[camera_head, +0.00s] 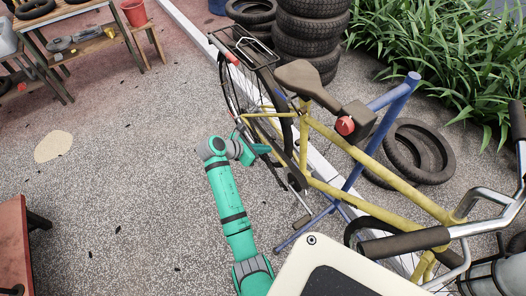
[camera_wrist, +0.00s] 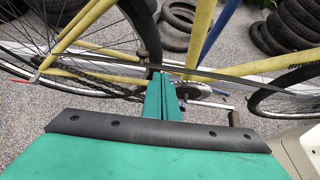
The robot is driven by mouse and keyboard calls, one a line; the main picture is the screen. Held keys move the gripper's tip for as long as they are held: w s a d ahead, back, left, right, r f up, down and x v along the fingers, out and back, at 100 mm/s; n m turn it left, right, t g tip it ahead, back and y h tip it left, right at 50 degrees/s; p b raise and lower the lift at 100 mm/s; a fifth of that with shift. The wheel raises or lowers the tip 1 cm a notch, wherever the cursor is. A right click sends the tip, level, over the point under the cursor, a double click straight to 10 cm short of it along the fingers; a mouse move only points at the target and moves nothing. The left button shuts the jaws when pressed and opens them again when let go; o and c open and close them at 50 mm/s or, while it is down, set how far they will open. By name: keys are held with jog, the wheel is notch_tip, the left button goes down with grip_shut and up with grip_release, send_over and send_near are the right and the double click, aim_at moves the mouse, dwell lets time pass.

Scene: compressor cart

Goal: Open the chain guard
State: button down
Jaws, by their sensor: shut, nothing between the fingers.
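A yellow bicycle (camera_head: 330,135) leans in a blue stand (camera_head: 392,98). The chain guard (camera_wrist: 215,77) appears as a long thin dark grey strip across the wrist view, running above the chain (camera_wrist: 88,78) and chainring (camera_wrist: 190,88). In the head view the guard (camera_head: 288,162) is a dark narrow strip, partly hidden by the frame and my arm. My green gripper (camera_head: 264,148) is beside the bicycle's lower rear part. In the wrist view its fingers (camera_wrist: 161,76) are together and empty, with their tips close to the guard. I cannot tell whether they touch it.
The rear wheel (camera_head: 228,88) and a pedal (camera_head: 301,221) are near my arm. Stacked tyres (camera_head: 309,30) stand behind, with loose tyres (camera_head: 424,165) at right. A wooden bench (camera_head: 75,10) is at upper left. The paved ground left of my arm is mostly clear.

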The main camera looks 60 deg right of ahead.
dwell(0.7)
jog(key=r+v, duration=0.1)
jog(key=v, duration=0.8)
jog(key=shift+s+d+r, duration=0.15)
jog(key=shift+d, duration=0.15)
